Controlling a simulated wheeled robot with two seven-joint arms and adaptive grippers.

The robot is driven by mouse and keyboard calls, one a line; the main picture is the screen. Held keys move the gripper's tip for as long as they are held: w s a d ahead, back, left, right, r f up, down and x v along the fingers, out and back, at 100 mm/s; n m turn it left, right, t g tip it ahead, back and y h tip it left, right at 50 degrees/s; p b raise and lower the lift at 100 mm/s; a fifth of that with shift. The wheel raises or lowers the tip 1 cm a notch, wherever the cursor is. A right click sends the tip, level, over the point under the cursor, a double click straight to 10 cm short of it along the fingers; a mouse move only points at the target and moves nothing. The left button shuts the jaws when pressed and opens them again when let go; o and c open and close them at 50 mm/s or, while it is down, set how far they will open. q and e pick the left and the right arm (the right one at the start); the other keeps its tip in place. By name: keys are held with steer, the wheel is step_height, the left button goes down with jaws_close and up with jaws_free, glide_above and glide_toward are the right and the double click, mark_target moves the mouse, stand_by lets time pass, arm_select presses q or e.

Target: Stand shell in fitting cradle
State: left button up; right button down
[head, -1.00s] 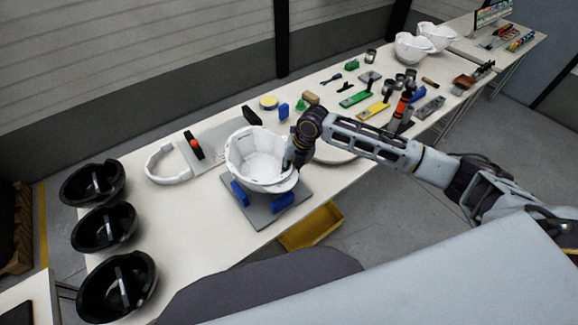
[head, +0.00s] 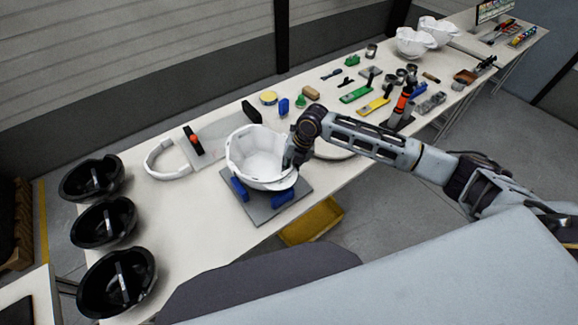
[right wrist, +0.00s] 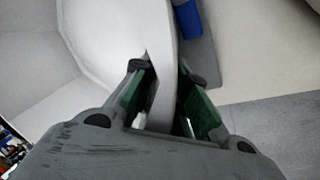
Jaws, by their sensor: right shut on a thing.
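A white helmet shell (head: 257,155) sits open side up at the cradle, a grey plate (head: 262,209) with blue blocks (head: 281,197) on it. The blocks show at the shell's front and left lower side. I cannot tell whether the shell's full weight rests on them. My right gripper (head: 290,166) is shut on the shell's right rim. In the right wrist view the rim (right wrist: 163,75) lies between the two fingers (right wrist: 165,98), with a blue block (right wrist: 187,18) and the grey plate beyond. My left gripper is not in view.
Several black shells (head: 117,281) line the table's left end. A white band (head: 164,160) and a grey board (head: 215,142) lie left of the cradle. Tools (head: 373,106) cover the table beyond my right arm. A yellow bin (head: 312,222) is below the front edge.

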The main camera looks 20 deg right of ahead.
steer(key=shift+f, duration=0.85)
stand_by(0.7)
steer(key=c, duration=1.3)
jaws_free()
steer(key=shift+f, duration=0.1)
steer(key=shift+d, duration=0.1)
steer(key=shift+v, duration=6.05)
